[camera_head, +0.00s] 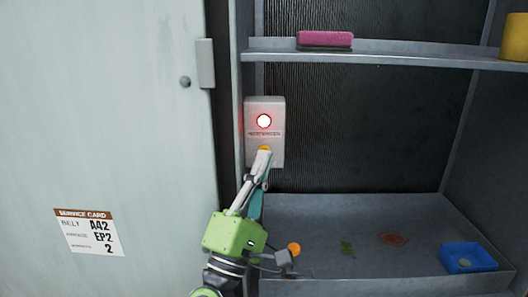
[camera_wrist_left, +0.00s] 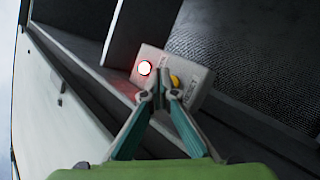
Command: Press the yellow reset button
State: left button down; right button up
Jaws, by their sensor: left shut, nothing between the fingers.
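The yellow reset button (camera_head: 264,149) sits low on a grey box (camera_head: 279,106) fixed to the left inner wall of the cabinet. A round red-rimmed lamp (camera_head: 264,121) glows above it. My left gripper (camera_head: 265,152) is shut and empty, with its tips in front of the button, overlapping its lower part. In the left wrist view the button (camera_wrist_left: 175,80) shows just right of my left gripper's fingertips (camera_wrist_left: 160,76). I cannot tell whether they touch it. My right gripper is not in view.
A shelf (camera_head: 400,60) above holds a pink brush-like block (camera_head: 325,39) and a yellow cylinder (camera_head: 516,36). The cabinet floor (camera_head: 310,215) holds a blue tray (camera_head: 451,257). The pale door (camera_head: 110,120) with a service card (camera_head: 90,236) is at left.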

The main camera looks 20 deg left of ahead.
pick_arm(q)
jog(key=shift+w, duration=0.15)
jog(key=shift+w+a, duration=0.15)
jog(key=shift+w, duration=0.15)
jog(key=shift+w, duration=0.2)
dwell(0.7)
jog(key=shift+w+r, duration=0.2)
dwell(1.0)
jog(key=shift+f, duration=0.1)
jog(key=shift+s+f, duration=0.1)
jog(key=shift+f, duration=0.05)
jog(key=shift+s+a, duration=0.2)
jog(key=shift+s, duration=0.35)
